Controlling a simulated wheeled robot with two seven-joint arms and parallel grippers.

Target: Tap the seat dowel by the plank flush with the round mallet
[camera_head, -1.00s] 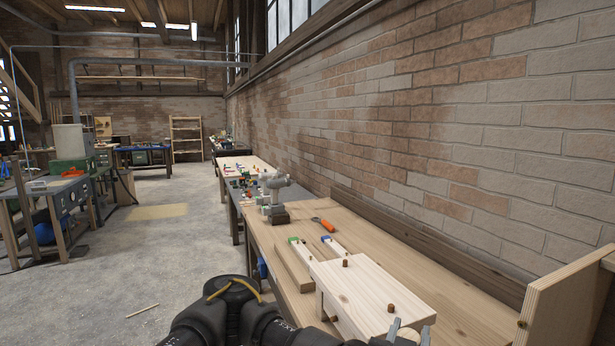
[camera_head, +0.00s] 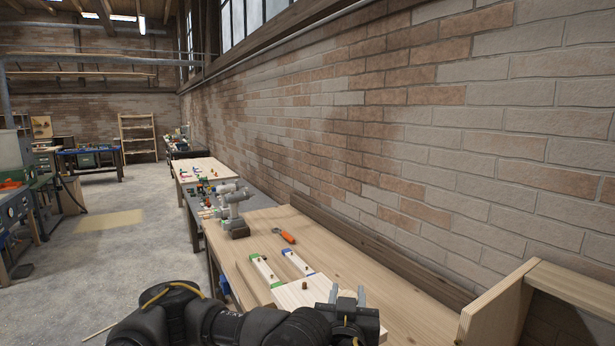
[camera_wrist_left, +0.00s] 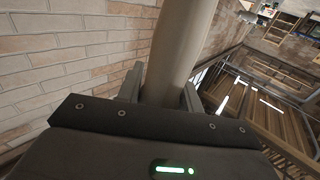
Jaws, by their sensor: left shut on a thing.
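The pale wooden seat (camera_head: 292,296) lies on the bench, its near part hidden behind my left arm. One brown dowel (camera_head: 304,286) stands up from its far part; other dowels are hidden. My left gripper (camera_head: 347,295) is over the near side of the seat, fingers pointing up. In the left wrist view its fingers (camera_wrist_left: 160,90) are shut on a smooth, pale round shaft (camera_wrist_left: 178,50), which may be the mallet's handle. No mallet head is visible in either view. My right gripper is out of view.
Two narrow wooden pieces with green (camera_head: 264,269) and blue (camera_head: 298,264) ends lie beyond the seat. An orange-handled tool (camera_head: 287,237) and a grey vise-like device (camera_head: 233,212) are farther back. A wooden panel (camera_head: 497,305) stands at right. The bench right of the seat is clear.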

